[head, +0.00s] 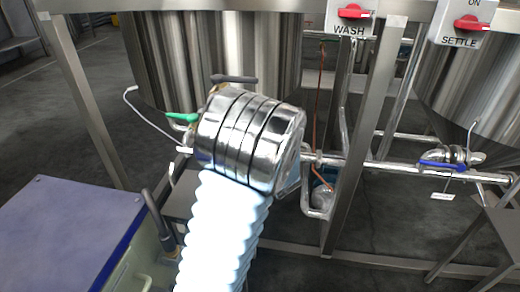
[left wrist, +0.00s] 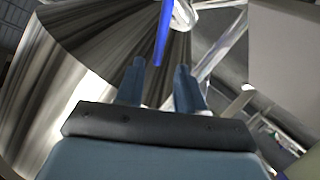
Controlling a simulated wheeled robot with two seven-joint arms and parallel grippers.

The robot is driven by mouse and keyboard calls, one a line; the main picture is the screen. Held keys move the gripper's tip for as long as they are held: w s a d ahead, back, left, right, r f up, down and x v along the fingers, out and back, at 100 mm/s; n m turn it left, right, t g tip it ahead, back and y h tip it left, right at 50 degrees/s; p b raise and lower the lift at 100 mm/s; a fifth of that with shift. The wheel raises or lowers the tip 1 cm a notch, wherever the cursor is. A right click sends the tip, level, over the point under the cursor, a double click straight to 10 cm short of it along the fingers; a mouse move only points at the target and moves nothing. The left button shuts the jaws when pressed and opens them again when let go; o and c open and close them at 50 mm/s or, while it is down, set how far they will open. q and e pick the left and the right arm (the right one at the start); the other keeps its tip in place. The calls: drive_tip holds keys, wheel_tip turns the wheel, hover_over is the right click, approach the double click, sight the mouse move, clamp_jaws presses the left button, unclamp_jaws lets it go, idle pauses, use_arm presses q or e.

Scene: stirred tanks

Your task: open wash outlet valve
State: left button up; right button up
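The wash tank (head: 190,60) stands behind my left arm, beside the red switch (head: 350,12) labelled WASH. My arm's silver wrist hides the pipework under the tank and my left gripper in the head view. In the left wrist view, my left gripper (left wrist: 160,68) has its two fingers apart. A blue valve lever (left wrist: 164,32) reaches down from the top, its end between the fingertips, with gaps showing on both sides. The tank's steel wall (left wrist: 85,35) fills the left of that view. My right gripper is not in view.
A green-handled valve (head: 182,117) sits left of the wrist. Another blue lever (head: 442,166) is on the pipe at right, below the SETTLE tank (head: 480,100). Steel frame posts (head: 365,130) stand right of the arm. A blue-topped box (head: 65,235) is at lower left.

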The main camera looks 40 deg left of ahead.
use_arm(q)
drive_tip(key=v, duration=0.4)
drive_tip(key=shift+p, duration=0.4)
drive_tip(key=shift+c, duration=0.5)
